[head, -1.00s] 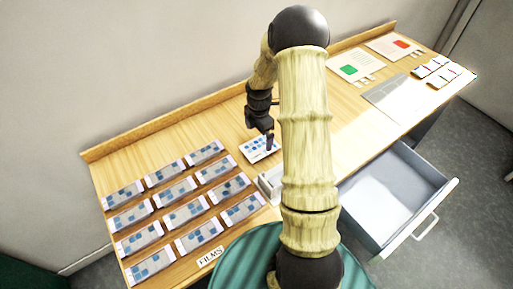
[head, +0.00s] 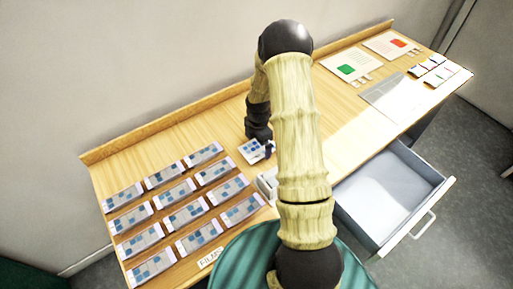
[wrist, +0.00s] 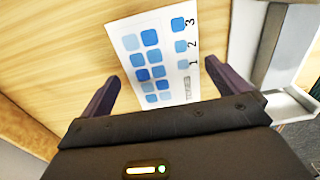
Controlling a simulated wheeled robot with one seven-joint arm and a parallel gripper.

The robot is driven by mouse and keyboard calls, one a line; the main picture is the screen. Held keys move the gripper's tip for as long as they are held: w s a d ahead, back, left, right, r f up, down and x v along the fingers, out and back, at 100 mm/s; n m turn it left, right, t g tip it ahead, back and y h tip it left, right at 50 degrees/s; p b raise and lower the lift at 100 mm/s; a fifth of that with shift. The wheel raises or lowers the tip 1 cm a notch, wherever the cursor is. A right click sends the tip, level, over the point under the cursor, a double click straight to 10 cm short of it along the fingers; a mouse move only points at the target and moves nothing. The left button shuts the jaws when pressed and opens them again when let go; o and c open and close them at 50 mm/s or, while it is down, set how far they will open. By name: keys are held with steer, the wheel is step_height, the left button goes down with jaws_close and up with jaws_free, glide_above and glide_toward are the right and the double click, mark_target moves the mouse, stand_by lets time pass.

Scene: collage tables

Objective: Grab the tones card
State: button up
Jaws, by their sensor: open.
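The tones card (head: 250,151) is a white card with blue squares in several shades, on the wooden table in the head view, left of my arm. In the wrist view the card (wrist: 165,62) shows rows of blue squares, the numbers 1, 2 and 3 and a small printed word on its right part. My gripper (wrist: 162,76) is open, one finger to each side of the card's near part, with nothing held. In the head view my gripper (head: 267,150) is at the card's right edge, partly hidden. I cannot tell whether the fingers touch the card.
Rows of film strips (head: 186,213) lie at the left, behind a FILMS label (head: 210,257). An open drawer (head: 385,190) juts out at the right front. Papers with green and red patches (head: 350,68) lie at the back right.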

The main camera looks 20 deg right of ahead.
mark_target(260, 148)
steer(key=shift+a, duration=0.2)
steer(key=shift+c, duration=0.2)
steer(key=shift+s, duration=0.1)
steer(key=c, duration=0.4)
steer(key=shift+s+d, duration=0.1)
steer(key=c, duration=0.3)
steer(key=shift+s+d, duration=0.1)
steer(key=shift+d, duration=0.2)
steer(key=shift+c, duration=0.6)
steer(key=shift+a+r, duration=0.1)
steer(key=shift+a, duration=0.05)
steer(key=shift+r, duration=0.3)
step_height(260, 148, up, 9)
steer(key=b, duration=0.1)
